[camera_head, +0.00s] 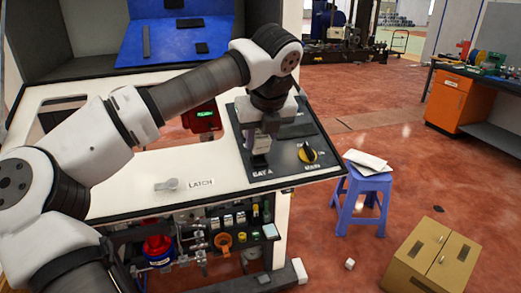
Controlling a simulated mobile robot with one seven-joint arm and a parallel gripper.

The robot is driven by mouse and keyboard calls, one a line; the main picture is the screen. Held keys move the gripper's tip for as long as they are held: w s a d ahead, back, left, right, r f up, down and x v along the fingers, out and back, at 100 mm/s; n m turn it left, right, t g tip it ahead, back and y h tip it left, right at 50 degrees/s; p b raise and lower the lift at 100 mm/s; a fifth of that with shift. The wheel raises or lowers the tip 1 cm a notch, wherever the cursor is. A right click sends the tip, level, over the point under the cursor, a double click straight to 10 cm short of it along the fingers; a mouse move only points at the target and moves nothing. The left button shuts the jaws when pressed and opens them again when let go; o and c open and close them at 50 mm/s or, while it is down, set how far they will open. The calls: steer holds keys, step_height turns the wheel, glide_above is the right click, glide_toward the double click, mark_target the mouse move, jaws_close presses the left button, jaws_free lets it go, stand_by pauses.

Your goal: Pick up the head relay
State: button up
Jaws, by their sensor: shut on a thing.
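My arm reaches over a white panel top (140,189), and my gripper (259,143) points down at the dark control plate (285,172) on its right side.
A latch handle (167,185) lies at the panel's front. A red device with a green display (202,117) is behind the arm. A blue stool (362,195) and cardboard box (432,258) stand at right.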

step_height(320, 180, up, 17)
steer(key=shift+p, duration=0.3)
steer(key=o, duration=0.4)
jaws_close()
stand_by(0.5)
